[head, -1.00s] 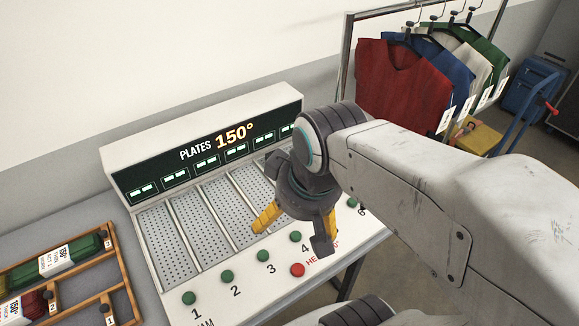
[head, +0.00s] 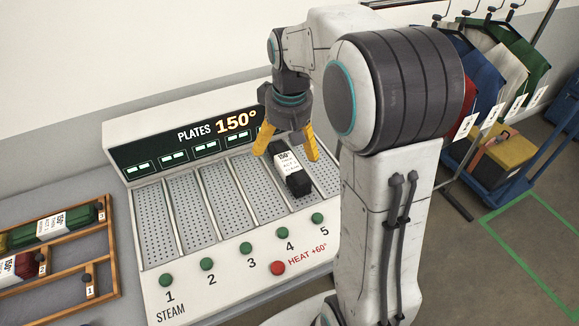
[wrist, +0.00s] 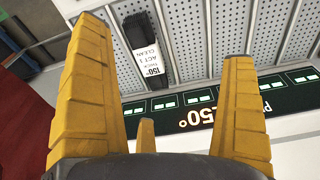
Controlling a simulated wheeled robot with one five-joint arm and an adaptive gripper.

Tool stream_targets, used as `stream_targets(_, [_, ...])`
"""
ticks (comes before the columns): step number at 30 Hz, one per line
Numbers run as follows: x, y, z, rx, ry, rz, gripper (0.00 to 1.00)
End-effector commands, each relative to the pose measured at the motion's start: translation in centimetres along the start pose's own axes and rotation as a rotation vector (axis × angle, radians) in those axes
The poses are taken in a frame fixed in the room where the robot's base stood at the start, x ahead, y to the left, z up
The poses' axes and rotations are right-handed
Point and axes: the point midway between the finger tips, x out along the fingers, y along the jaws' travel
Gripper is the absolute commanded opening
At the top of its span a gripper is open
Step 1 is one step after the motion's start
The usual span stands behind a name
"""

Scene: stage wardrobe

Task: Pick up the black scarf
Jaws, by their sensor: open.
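The black scarf (head: 302,184) is a rolled black bundle with a white label band reading 150°. It lies on a perforated plate of the steam press, above the button marked 5. My gripper (head: 286,155) is open with its yellow fingers pointing down over the scarf's far end, and it is empty. In the wrist view the scarf (wrist: 136,33) shows between the two fingers, nearer the left one, with its label in sight. I cannot tell how high the fingertips are above it.
The press (head: 215,258) has a raised display panel (head: 158,158) behind the plates and green buttons plus a red heat button (head: 278,268) in front. A wooden rack (head: 75,283) with rolled cloths is at left. A garment rail with tagged clothes (head: 487,75) stands at right.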

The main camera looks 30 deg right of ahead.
Motion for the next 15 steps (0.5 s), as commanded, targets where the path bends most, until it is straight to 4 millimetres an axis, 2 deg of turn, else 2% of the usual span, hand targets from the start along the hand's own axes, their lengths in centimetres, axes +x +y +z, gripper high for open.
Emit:
stream_targets(1, [1.8, 0.8, -1.3, 0.004, -0.024, -0.002, 1.00])
stream_targets(6, [6.4, 2.9, -4.6, 0.003, -0.075, -0.007, 1.00])
stream_targets(12, [11.0, 4.7, -6.7, 0.003, -0.121, -0.016, 1.00])
stream_targets(15, [12.6, 5.3, -7.2, 0.002, -0.133, -0.018, 1.00])
